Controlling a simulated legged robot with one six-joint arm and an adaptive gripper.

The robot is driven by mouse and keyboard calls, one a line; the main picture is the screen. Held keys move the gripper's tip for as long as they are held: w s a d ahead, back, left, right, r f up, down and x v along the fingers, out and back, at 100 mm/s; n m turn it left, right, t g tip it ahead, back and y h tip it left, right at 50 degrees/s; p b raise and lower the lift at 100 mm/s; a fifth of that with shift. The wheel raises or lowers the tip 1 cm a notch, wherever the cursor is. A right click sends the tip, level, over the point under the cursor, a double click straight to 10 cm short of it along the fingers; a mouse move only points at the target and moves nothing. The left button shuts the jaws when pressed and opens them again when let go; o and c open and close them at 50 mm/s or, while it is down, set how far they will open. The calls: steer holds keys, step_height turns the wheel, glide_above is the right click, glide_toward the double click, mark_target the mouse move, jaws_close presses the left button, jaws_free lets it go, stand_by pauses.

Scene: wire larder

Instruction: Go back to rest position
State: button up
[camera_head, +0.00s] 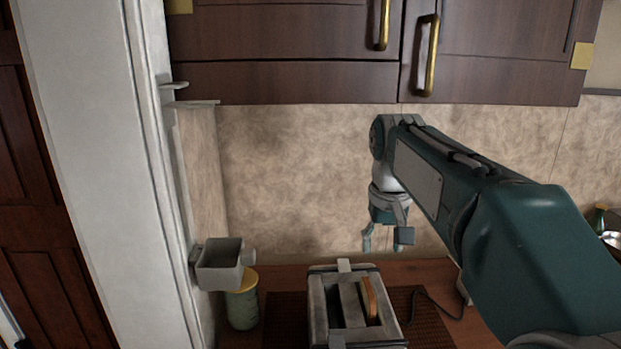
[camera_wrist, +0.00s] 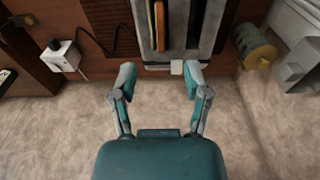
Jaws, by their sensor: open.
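My gripper (camera_head: 386,238) hangs from my teal arm, pointing down, above and behind a grey metal toaster (camera_head: 318,310) on the wooden counter. In the wrist view my gripper (camera_wrist: 157,82) shows its two fingers spread apart with nothing between them. The toaster (camera_wrist: 178,45) lies just beyond the fingertips there, with its small light lever or tab towards them. A brown slice of bread (camera_head: 370,299) stands in one toaster slot; it also shows in the wrist view (camera_wrist: 160,24).
Dark wooden cabinets (camera_head: 290,50) with brass handles hang above. A green jar with a yellow lid (camera_head: 242,303) stands left of the toaster, under a grey wall-mounted box (camera_head: 220,264). A dark cord runs to a white outlet box (camera_wrist: 62,56). The wall behind is bare.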

steer(key=s+f+t, duration=0.2)
steer(key=s+f, duration=0.3)
steer(key=s, duration=0.5)
steer(key=s+f+t, duration=0.2)
steer(key=s+f, duration=0.4)
steer(key=s, duration=0.5)
steer(key=shift+s, duration=0.25)
